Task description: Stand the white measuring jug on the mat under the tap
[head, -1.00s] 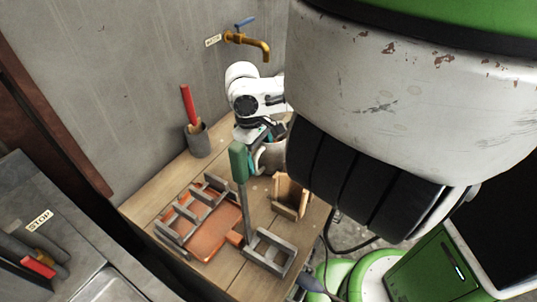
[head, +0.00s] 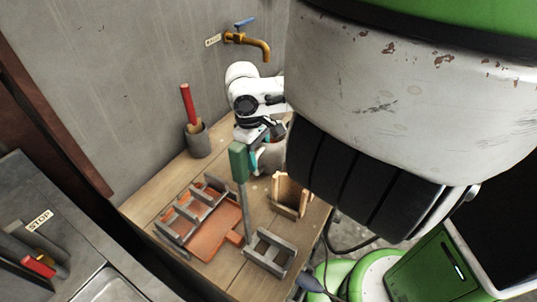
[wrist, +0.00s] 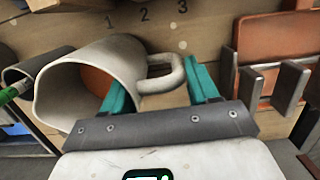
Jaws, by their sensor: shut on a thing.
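The white measuring jug (wrist: 85,88) fills the left of the wrist view, with its mouth toward the lower left and something orange showing inside. My gripper (wrist: 160,80) has its two teal fingers at the jug's handle (wrist: 163,73), one on each side, and is shut on it. In the head view the jug (head: 272,156) is partly hidden behind a green-topped post and my arm, so I cannot tell whether it touches the table. The brass tap (head: 248,42) with a blue lever is on the wall, above and behind my gripper. I cannot make out the mat.
The green-topped post (head: 239,162) stands close in front of my gripper. An orange tray (head: 212,240) with grey racks lies at the front left. A wooden holder (head: 286,196) is at the right, and a grey pot (head: 198,141) with a red-handled tool is at the left.

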